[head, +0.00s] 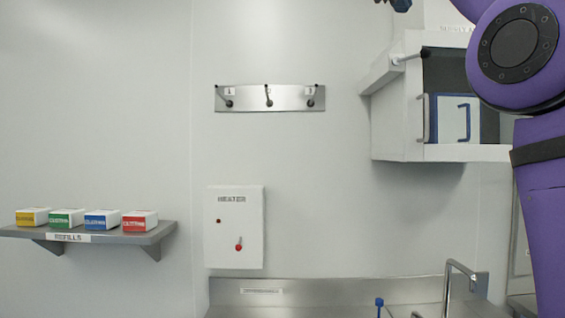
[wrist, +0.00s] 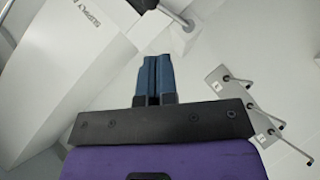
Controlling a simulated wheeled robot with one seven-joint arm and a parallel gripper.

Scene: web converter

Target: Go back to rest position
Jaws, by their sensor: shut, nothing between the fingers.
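My gripper (wrist: 152,62) shows in the wrist view with its two blue fingers together and nothing between them. It is in free air, with a white cabinet and the wall behind it. In the head view my purple arm fills the right edge. Only a small dark part of the arm's end shows at the top edge there, and the fingertips cannot be made out.
A white wall cabinet (head: 394,115) with an open front hangs close to my arm. A hook rail (head: 245,99) and a heater box (head: 235,228) are on the wall. A shelf (head: 120,239) holds several colored boxes. A sink faucet (head: 459,266) stands below.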

